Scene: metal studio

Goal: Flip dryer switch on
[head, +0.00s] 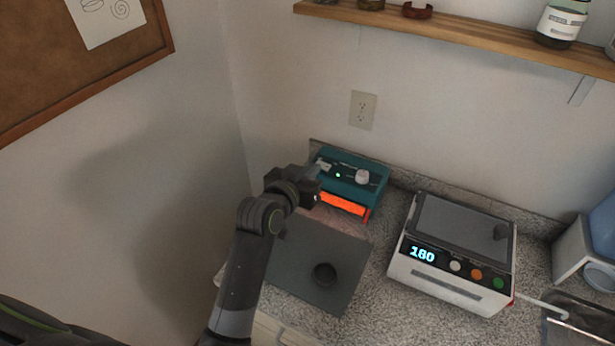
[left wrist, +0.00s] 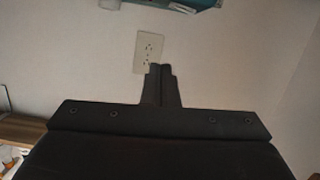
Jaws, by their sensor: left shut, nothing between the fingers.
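A teal box-shaped unit (head: 375,168), which looks like the dryer, stands at the back of the counter with a glowing orange front opening (head: 343,204). Its dark top panel has a lit green light (head: 338,175), a pale round knob (head: 362,177) and a small pale part at its left end. Which part is the switch I cannot tell. My left gripper (head: 316,171) is shut and empty at the unit's left front, over or beside the panel; contact is unclear. In the left wrist view the shut fingers (left wrist: 160,70) show, with a teal edge (left wrist: 190,4) at the top. My right gripper is not in view.
A white device (head: 450,290) with a display reading 180 stands right of the teal unit. A wall outlet (head: 362,110) and a wooden shelf (head: 460,40) are above.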

